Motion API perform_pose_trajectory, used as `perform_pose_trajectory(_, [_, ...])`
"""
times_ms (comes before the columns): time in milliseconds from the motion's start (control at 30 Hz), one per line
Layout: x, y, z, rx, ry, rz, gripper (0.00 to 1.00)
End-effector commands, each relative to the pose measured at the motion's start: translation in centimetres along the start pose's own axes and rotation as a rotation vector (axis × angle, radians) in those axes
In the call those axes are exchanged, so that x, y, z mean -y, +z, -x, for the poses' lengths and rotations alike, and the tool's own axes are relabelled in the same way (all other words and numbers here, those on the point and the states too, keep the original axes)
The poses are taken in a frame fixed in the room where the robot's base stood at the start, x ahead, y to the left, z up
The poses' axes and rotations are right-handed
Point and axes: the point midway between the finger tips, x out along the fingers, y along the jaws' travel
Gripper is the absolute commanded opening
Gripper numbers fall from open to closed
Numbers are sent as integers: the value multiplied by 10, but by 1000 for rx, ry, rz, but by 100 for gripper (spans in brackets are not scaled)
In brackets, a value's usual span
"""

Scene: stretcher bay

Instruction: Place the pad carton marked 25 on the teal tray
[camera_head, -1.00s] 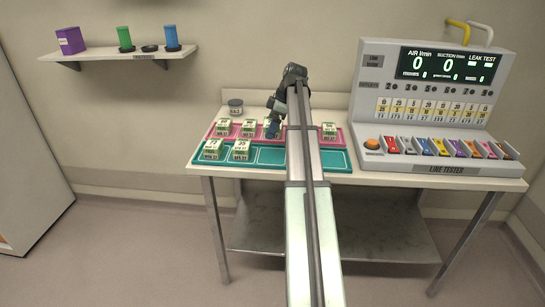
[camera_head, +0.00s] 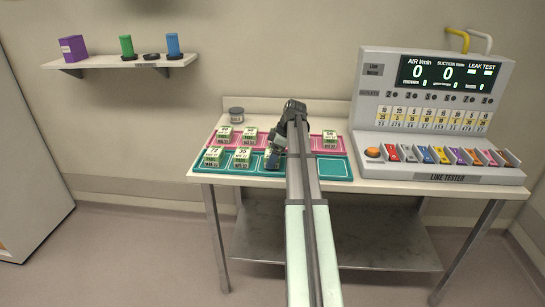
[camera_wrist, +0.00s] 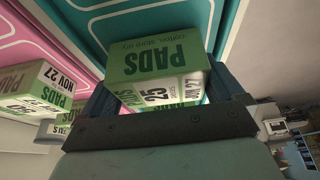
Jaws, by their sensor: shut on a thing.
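The pad carton marked 25 (camera_wrist: 155,65) is green and white, held between my gripper's (camera_wrist: 168,95) fingers in the wrist view, where its 25 label shows. In the head view my gripper (camera_head: 272,155) is over the middle of the teal tray (camera_head: 335,169), right of two other cartons. The wrist view shows the teal surface (camera_wrist: 228,28) behind the carton. I cannot tell whether the carton's base touches the tray. My arm hides part of both trays in the head view.
On the teal tray a carton marked 35 (camera_head: 241,158) stands close left of my gripper. The line tester (camera_head: 435,120) stands at the right.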

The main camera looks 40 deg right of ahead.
Motion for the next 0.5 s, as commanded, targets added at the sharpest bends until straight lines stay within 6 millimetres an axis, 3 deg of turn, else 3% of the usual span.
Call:
perform_pose_trajectory(433, [0,3,-6,0,1,0,52])
perform_pose_trajectory(467, [0,2,-6,0,1,0,98])
perform_pose_trajectory(500, [0,2,-6,0,1,0,100])
